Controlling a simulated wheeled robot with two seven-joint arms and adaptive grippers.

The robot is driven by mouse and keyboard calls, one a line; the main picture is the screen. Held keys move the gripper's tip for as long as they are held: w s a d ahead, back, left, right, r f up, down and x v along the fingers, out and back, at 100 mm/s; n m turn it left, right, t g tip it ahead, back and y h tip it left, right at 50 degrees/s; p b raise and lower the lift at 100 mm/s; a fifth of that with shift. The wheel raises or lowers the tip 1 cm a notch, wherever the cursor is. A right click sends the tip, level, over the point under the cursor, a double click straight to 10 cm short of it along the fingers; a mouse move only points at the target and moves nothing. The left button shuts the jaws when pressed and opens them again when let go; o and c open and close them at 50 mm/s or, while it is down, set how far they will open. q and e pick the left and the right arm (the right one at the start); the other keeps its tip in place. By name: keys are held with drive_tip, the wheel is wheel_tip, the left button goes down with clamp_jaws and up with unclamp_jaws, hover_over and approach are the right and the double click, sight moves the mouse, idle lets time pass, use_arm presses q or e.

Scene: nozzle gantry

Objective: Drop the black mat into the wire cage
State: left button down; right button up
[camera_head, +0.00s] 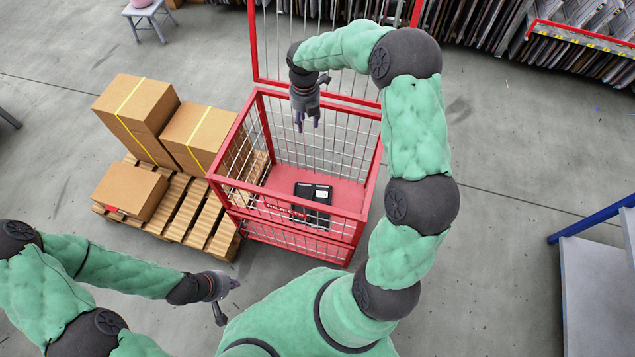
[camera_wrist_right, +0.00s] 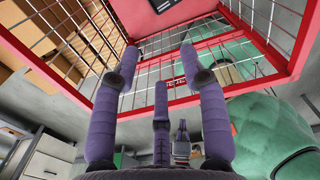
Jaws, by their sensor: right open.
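The wire cage (camera_head: 257,97) has a red frame and grey mesh sides, with its top open. The black mat (camera_head: 313,194) lies on the red floor inside it, toward the near side, with a small white label on it. Its edge also shows at the top of the right wrist view (camera_wrist_right: 163,4). My right gripper (camera_head: 307,122) is over the cage near its far side, pointing down, open and empty, apart from the mat. My left gripper (camera_head: 230,299) is outside the cage at the lower left, its fingers spread and empty.
A wooden pallet (camera_head: 180,215) with several cardboard boxes (camera_head: 135,110) stands left of the cage. A red mesh panel (camera_head: 262,50) rises behind the cage. A grey table with a blue edge (camera_head: 590,285) is at the right. The floor between is clear.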

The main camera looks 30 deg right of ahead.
wheel_tip(320, 180, up, 9)
idle(0.3)
drive_tip(key=shift+f, duration=0.15)
idle(0.3)
